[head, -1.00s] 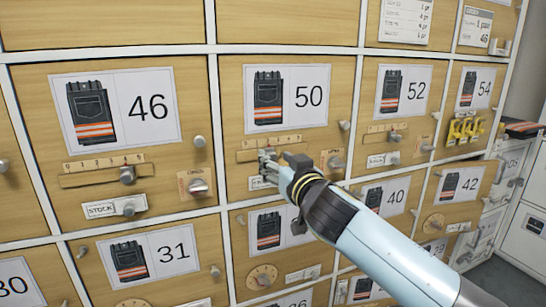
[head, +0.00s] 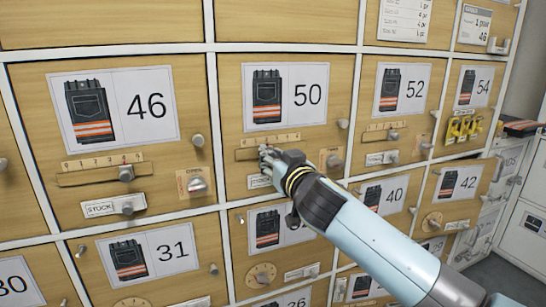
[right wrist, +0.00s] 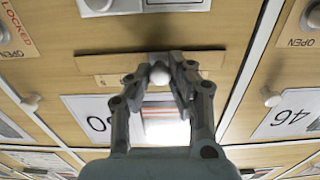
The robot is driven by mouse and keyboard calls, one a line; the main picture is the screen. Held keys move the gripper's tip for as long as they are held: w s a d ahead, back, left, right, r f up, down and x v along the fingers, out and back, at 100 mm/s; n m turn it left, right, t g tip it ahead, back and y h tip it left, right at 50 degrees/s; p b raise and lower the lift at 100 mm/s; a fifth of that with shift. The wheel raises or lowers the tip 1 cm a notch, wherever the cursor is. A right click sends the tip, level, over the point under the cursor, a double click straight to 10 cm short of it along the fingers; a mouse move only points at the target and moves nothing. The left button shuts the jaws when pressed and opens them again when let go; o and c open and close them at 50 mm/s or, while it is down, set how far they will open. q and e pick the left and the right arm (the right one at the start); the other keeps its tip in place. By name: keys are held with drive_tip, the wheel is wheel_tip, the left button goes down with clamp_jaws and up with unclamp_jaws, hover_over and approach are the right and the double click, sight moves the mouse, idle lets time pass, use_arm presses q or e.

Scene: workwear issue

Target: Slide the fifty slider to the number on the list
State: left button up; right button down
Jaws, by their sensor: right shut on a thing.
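The door marked 50 (head: 230,110) carries a picture card (head: 285,93) of dark trousers with orange bands. Below the card is a wooden slider track (head: 246,155) under a pale number strip (head: 272,141). My right gripper (head: 266,153) is at this track. In the right wrist view, which is upside down, my right gripper (right wrist: 160,72) is shut on the round slider knob (right wrist: 158,75) in front of the track (right wrist: 100,80). The fingers hide part of the track and the card. The strip's numbers are too small to read here. My left gripper is not in view.
List sheets (head: 404,18) hang at the top right, mostly too small to read; one (head: 482,22) shows "1 pair" and 46. The 46 door (head: 185,90) with its own slider knob (head: 126,173) is left. A round knob (head: 334,161) stands right of my gripper.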

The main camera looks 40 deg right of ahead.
drive_tip(key=shift+w+a, duration=0.15)
drive_tip(key=shift+a, duration=0.55)
drive_tip(key=shift+w+a, duration=0.15)
drive_tip(key=shift+a, duration=0.5)
drive_tip(key=shift+d, duration=0.1)
drive_tip(key=c, duration=1.2)
unclamp_jaws()
drive_tip(key=shift+o, duration=0.2)
drive_tip(key=shift+s, duration=0.1)
